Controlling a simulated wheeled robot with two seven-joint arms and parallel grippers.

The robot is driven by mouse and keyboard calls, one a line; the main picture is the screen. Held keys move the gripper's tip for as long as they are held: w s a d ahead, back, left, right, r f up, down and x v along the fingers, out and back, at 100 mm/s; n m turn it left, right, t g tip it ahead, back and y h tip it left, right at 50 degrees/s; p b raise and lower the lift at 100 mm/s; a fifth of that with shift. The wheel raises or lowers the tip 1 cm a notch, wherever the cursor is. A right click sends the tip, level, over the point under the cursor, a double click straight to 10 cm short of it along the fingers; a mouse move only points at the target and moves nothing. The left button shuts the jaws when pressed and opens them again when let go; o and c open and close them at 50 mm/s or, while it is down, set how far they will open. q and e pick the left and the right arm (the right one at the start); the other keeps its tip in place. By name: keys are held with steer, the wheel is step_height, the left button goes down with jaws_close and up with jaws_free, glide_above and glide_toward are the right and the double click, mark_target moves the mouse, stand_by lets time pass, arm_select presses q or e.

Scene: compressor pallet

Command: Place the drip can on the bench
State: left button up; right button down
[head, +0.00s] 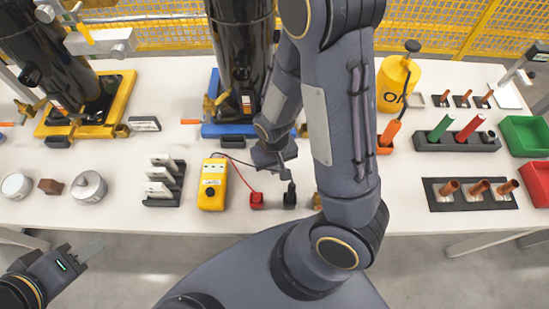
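I cannot tell for sure which thing is the drip can. A silver round can with a knobbed lid (89,187) stands upright at the bench's left front. The white bench (240,222) runs across the view. My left gripper (90,249) is low at the left, in front of the bench edge, apart from the silver can; no held object shows. My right gripper (284,172) hangs over the bench's middle, mostly hidden, and its fingers are unclear.
A yellow meter (213,184) with leads, a black rack of white pieces (165,182) and a brown block (50,186) lie along the front. Black cylinders stand on a yellow base (118,98) and a blue base (213,129). Green (525,134) and red bins are at right.

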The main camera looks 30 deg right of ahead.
step_height(320, 180, down, 2)
steer(key=shift+f, duration=0.15)
steer(key=w, duration=0.2)
steer(key=shift+w+d+r+p, duration=0.2)
steer(key=shift+w+r+p, duration=0.1)
steer(key=shift+w+p, duration=0.1)
steer(key=shift+w+d, duration=0.1)
steer(key=shift+w, duration=0.5)
steer(key=shift+w+f, duration=0.1)
steer(key=shift+w+d, duration=0.2)
steer(key=shift+w, duration=0.7)
steer(key=shift+s, duration=0.1)
